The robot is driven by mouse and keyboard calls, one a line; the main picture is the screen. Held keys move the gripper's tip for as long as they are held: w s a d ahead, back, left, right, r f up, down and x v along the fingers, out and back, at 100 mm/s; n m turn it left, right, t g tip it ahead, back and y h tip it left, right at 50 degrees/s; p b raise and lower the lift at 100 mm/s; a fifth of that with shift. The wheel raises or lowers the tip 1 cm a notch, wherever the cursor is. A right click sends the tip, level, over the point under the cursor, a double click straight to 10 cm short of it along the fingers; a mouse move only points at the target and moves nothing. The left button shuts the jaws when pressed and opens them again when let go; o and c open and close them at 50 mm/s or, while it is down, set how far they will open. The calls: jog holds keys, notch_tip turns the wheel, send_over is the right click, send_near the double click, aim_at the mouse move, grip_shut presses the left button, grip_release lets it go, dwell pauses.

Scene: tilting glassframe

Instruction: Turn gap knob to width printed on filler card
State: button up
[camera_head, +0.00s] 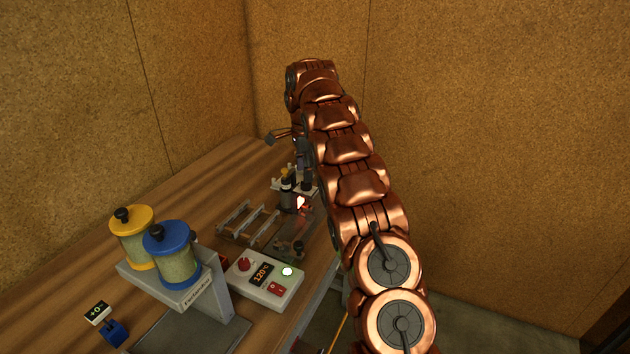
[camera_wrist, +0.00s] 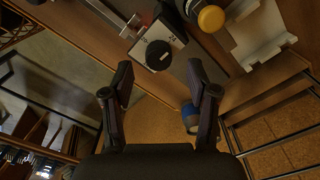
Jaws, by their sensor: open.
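A round black knob (camera_wrist: 158,55) sits on a white plate with small printed marks in the wrist view; I take it for the gap knob. I cannot tell whether the fingers are level with the knob. In the head view my arm hides most of the gripper. I cannot make out a filler card for certain; a small sign reading "+0" (camera_head: 97,312) stands on a blue base at the front left.
A grey stand (camera_head: 190,295) holds a yellow-lidded jar (camera_head: 132,228) and a blue-lidded jar (camera_head: 171,248). A control box (camera_head: 263,280) shows "120°", a red knob and a lit button. A metal rack (camera_head: 248,222) lies behind it. Wooden walls close off the back.

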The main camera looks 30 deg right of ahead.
aim_at(306, 185)
jog(key=shift+d+f, duration=0.15)
jog(key=shift+f, duration=1.75)
jog(key=shift+c, duration=0.3)
